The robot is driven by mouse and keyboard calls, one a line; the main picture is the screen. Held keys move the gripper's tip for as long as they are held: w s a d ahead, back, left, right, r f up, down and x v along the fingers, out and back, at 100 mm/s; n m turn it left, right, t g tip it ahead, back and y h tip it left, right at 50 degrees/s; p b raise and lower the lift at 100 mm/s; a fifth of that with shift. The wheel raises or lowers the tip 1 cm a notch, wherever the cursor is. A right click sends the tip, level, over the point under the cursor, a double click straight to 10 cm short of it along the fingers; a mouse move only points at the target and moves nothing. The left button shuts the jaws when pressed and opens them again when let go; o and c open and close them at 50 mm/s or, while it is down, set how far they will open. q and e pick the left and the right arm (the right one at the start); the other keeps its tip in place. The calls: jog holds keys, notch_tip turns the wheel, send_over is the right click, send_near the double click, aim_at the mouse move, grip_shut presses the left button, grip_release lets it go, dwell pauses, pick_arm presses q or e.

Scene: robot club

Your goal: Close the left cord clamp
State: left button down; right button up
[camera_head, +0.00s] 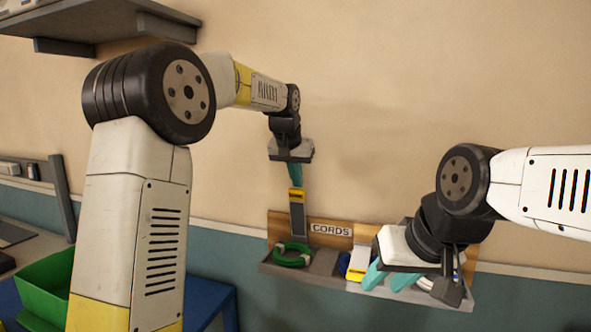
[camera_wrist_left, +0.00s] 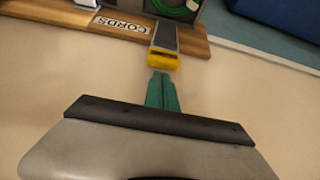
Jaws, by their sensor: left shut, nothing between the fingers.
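The left cord clamp shows as a grey lever with a yellow tip (camera_head: 297,208), standing raised above the green cord (camera_head: 292,252) at the left end of the cord rack. In the left wrist view the yellow tip (camera_wrist_left: 163,60) lies just beyond my fingertips. My left gripper (camera_head: 296,184) is shut and empty, its teal fingers pointing down at the lever tip; it also shows in the left wrist view (camera_wrist_left: 162,82). Whether they touch is unclear. My right gripper (camera_head: 389,281) is at the rack's right part, its light teal fingers apart; what lies between them is partly hidden.
The wooden rack board carries a CORDS label (camera_head: 331,229). A second clamp with a white and yellow lever (camera_head: 358,263) stands by a blue cord, close to my right gripper. A green bin (camera_head: 45,287) is at lower left, and a shelf (camera_head: 100,22) hangs at upper left.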

pick_arm(q)
jog(key=shift+w+f, duration=0.15)
jog(key=shift+f, duration=0.2)
